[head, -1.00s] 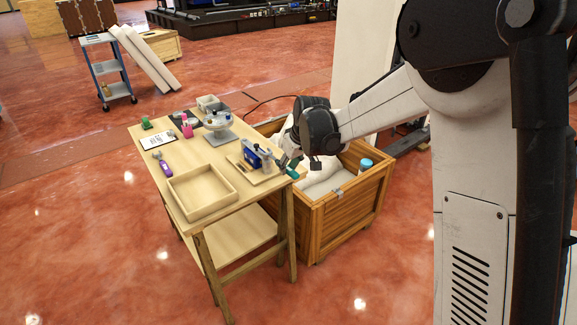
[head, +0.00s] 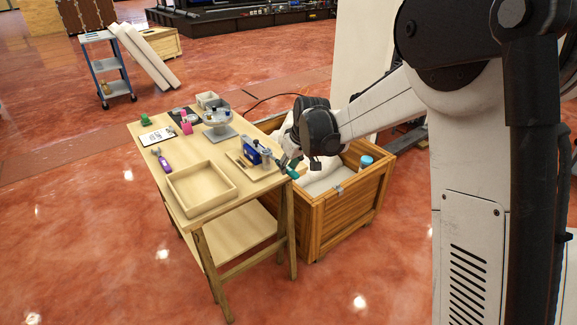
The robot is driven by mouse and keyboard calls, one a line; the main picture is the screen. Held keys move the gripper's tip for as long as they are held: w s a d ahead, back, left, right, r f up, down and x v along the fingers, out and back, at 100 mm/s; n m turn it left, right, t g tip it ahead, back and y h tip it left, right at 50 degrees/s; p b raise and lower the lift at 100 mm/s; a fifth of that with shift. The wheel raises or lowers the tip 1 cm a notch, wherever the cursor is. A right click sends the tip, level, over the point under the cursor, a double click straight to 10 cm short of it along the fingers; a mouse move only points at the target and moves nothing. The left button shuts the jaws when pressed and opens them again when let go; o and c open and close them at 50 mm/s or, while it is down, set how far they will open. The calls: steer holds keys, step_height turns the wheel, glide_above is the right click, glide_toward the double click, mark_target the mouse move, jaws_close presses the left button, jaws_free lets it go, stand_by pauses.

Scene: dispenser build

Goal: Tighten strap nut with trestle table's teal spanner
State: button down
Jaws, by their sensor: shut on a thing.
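The teal spanner (head: 293,174) is held in my gripper (head: 287,163), above the trestle table's right edge beside the crate. My gripper is shut on it, and the arm's wrist partly hides the hold. A blue device on a small board (head: 256,153) sits on the trestle table (head: 200,221) just left of my gripper. The strap nut is too small to make out. I cannot tell whether the spanner touches anything.
A wooden crate (head: 336,213) with white contents and a blue-capped canister (head: 365,162) stands right of the table. An empty shallow tray (head: 201,189), a purple-handled tool (head: 163,161), a grey stand (head: 219,133) and a pink item (head: 186,125) are on the table.

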steer(key=shift+a, duration=0.15)
steer(key=shift+s+a+m+h, duration=0.2)
steer(key=shift+s+a+m, duration=0.1)
steer(key=shift+a+m, duration=0.25)
steer(key=shift+s+a+m+h, duration=0.2)
steer(key=shift+s+a+m, duration=0.15)
steer(key=shift+m, duration=0.2)
steer(key=shift+t, duration=0.3)
steer(key=shift+a, duration=0.2)
steer(key=shift+s+a+m+h+b, duration=0.15)
steer(key=shift+a+m+h+b, duration=0.05)
steer(key=shift+a+m, duration=0.35)
steer(key=shift+s+a+m+h+b, duration=0.15)
steer(key=shift+a+m+h, duration=0.05)
steer(key=shift+a+m, duration=0.4)
steer(key=shift+m, duration=0.15)
steer(key=shift+s+a+m+h, duration=0.2)
steer(key=shift+a+m+h, duration=0.3)
steer(key=shift+a+m, duration=0.6)
steer(key=shift+a, duration=0.1)
